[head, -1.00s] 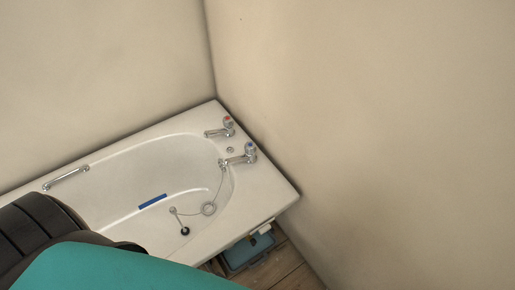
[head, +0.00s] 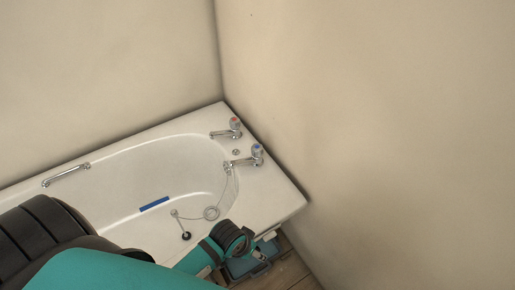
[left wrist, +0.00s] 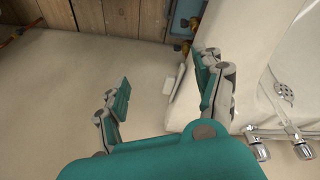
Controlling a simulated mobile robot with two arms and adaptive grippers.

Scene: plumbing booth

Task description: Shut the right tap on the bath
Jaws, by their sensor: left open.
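The white bath (head: 275,200) stands in the corner with two chrome taps on its right-hand end. The right tap (head: 257,153) has a blue-marked top; the other tap (head: 234,126) has a red-marked top. My left gripper (head: 260,256) is beyond the bath's near right corner, below the right tap and apart from it. In the left wrist view my left gripper (left wrist: 164,88) is open with nothing between its fingers. My right gripper is not seen.
A blue-grey box (head: 240,268) sits on the wooden floor (head: 290,272) under the bath's open end. Beige walls close in the corner. A plug on a chain (head: 186,236) and a blue strip (head: 154,203) lie in the bath. A grab rail (head: 66,174) is on the rim.

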